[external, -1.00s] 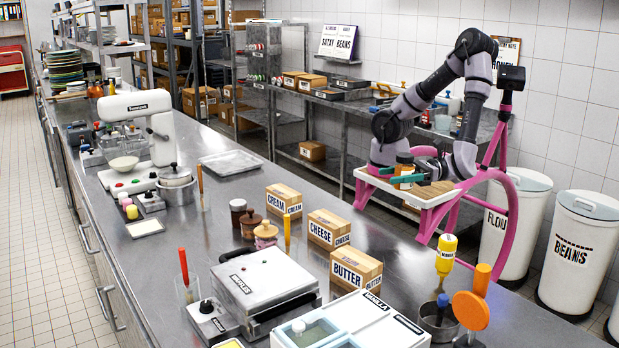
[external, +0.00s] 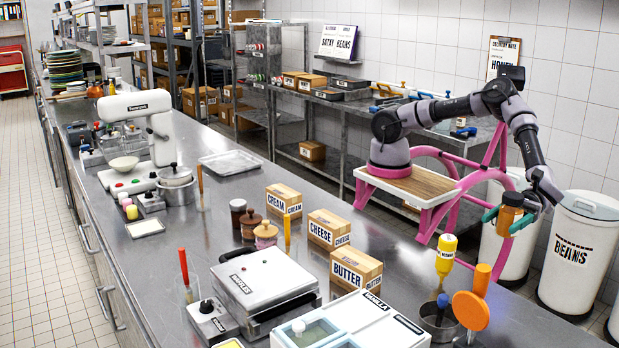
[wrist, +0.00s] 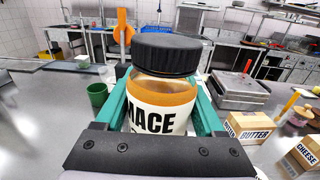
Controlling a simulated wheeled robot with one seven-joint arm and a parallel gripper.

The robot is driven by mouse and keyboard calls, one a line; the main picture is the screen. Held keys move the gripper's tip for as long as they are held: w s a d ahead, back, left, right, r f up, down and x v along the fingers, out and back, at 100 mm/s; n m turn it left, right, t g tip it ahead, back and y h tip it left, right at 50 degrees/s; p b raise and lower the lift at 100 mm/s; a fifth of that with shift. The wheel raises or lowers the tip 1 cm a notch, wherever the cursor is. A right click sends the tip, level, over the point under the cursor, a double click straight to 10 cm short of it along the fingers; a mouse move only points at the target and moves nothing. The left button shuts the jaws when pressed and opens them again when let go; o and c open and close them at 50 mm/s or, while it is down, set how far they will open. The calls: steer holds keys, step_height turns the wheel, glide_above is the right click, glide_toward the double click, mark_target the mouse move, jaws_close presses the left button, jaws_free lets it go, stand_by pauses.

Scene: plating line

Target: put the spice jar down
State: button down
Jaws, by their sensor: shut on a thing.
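The spice jar (wrist: 163,98) has a black lid, a brown-orange body and a white label reading MACE. It is upright in the wrist view, between the two green fingers. In the external view the small jar (external: 509,212) is held up at the right, in front of the white bins. My gripper (external: 508,217) is shut on the jar, with one finger on each side of it. The jar's base and what lies straight below it are hidden in the wrist view.
A yellow bottle (external: 446,252), a metal pot (external: 439,318) and an orange round-headed thing (external: 471,310) stand at the counter's near right end. Butter (external: 355,270) and cheese (external: 328,230) boxes stand further left. A green cup (wrist: 97,95) shows at left in the wrist view.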

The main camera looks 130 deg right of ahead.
steer(key=shift+s+a+y, duration=0.15)
steer(key=shift+s+a, duration=0.05)
steer(key=shift+a, duration=0.3)
steer(key=shift+s+a+y, duration=0.15)
steer(key=shift+a, duration=0.3)
step_height(320, 180, down, 23)
steer(key=shift+r, duration=0.1)
jaws_free()
steer(key=shift+s+n, duration=0.3)
steer(key=s, duration=0.7)
steer(key=s+d, duration=0.1)
steer(key=s, duration=0.3)
steer(key=shift+s, duration=0.2)
